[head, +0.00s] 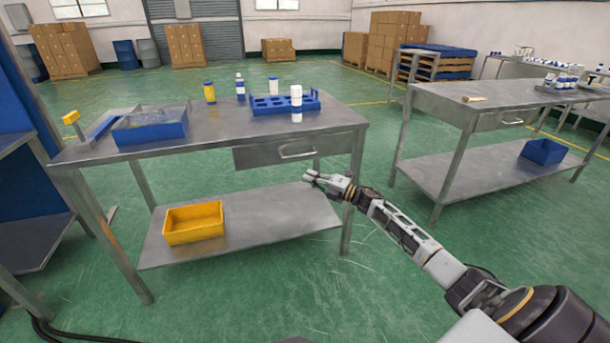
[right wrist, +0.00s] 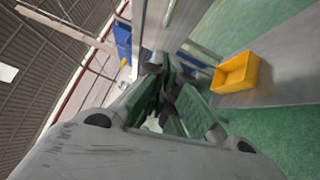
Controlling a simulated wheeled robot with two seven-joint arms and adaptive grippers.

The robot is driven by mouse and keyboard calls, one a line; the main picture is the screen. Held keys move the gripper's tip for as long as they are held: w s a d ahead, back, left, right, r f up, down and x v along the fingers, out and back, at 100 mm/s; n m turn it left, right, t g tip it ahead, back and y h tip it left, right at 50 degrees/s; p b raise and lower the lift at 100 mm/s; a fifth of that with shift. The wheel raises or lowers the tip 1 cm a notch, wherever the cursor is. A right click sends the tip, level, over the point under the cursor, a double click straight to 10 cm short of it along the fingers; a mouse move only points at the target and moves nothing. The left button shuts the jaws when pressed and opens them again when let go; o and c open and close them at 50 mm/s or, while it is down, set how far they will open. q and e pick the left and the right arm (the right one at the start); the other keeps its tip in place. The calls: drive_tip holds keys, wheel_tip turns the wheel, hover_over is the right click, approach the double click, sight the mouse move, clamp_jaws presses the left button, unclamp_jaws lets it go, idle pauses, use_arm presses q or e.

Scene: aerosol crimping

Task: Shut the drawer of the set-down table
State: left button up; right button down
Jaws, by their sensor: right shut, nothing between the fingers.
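The nearer steel table (head: 215,150) has a drawer (head: 262,155) with a bar handle (head: 297,153) under the right part of its top. The drawer front lies about level with the tabletop edge; I cannot tell whether a small gap stays. My right gripper (head: 312,178) is shut and empty, just below and in front of this drawer, apart from the handle as far as I see. Its fingers also show in the right wrist view (right wrist: 170,100). A second steel table (head: 455,98) at the right has a drawer (head: 505,120) that looks shut. My left gripper is out of view.
A blue rack (head: 270,108), bottles and a blue bin (head: 150,128) stand on the nearer table. A yellow bin (head: 193,222) is on its lower shelf. A blue bin (head: 543,151) sits on the right table's shelf. The green floor between the tables is clear.

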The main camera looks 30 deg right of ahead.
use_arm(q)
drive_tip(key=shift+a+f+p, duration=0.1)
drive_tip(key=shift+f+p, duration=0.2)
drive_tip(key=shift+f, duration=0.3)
use_arm(e)
drive_tip(key=v, duration=0.3)
drive_tip(key=shift+s+d+f, duration=0.1)
drive_tip(key=shift+s+d, duration=0.05)
drive_tip(key=shift+s, duration=0.15)
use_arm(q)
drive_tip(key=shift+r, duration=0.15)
